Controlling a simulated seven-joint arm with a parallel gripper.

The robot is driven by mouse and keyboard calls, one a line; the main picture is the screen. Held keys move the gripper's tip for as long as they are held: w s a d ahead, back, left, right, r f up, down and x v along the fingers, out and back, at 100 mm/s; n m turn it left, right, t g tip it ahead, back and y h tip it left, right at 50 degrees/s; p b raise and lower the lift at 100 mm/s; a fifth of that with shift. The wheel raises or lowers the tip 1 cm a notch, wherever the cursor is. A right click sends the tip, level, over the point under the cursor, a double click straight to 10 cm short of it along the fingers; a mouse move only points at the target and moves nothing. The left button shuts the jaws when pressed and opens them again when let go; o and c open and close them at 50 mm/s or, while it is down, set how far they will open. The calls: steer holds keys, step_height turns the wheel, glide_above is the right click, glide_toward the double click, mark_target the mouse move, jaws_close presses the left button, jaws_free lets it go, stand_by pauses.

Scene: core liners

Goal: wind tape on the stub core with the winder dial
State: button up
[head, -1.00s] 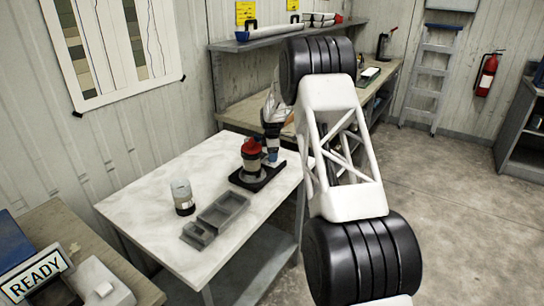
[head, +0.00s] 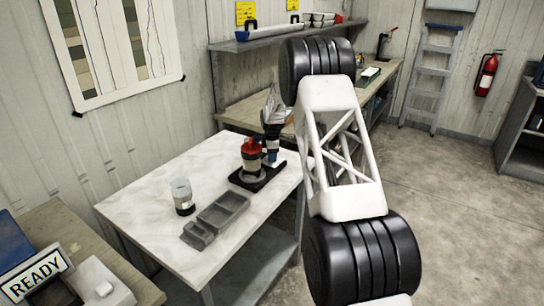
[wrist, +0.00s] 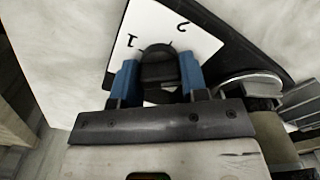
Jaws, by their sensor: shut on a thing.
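The winder (head: 251,150), with a red top and a black base, stands at the far right part of the white table. In the wrist view its dial shows as a white plate (wrist: 200,42) with the numerals 1 and 2 and a dark round knob (wrist: 157,66). My gripper (wrist: 158,75) has its two blue fingers on either side of the knob and is shut on it. The stub core cannot be told apart for certain; an olive cylinder (wrist: 274,135) shows beside the gripper under a round metal-rimmed part (wrist: 250,86).
A clear jar with a dark lower band (head: 183,198) and a grey divided tray (head: 199,236) stand on the white table (head: 135,205). The table's left part is clear. A READY sign (head: 36,278) is at the lower left. A bench and shelf run along the back wall.

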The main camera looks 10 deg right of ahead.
steer(key=m, duration=0.3)
steer(key=shift+m, duration=2.3)
steer(key=o, duration=0.9)
steer(key=shift+r, duration=0.1)
steer(key=shift+r, duration=3.85)
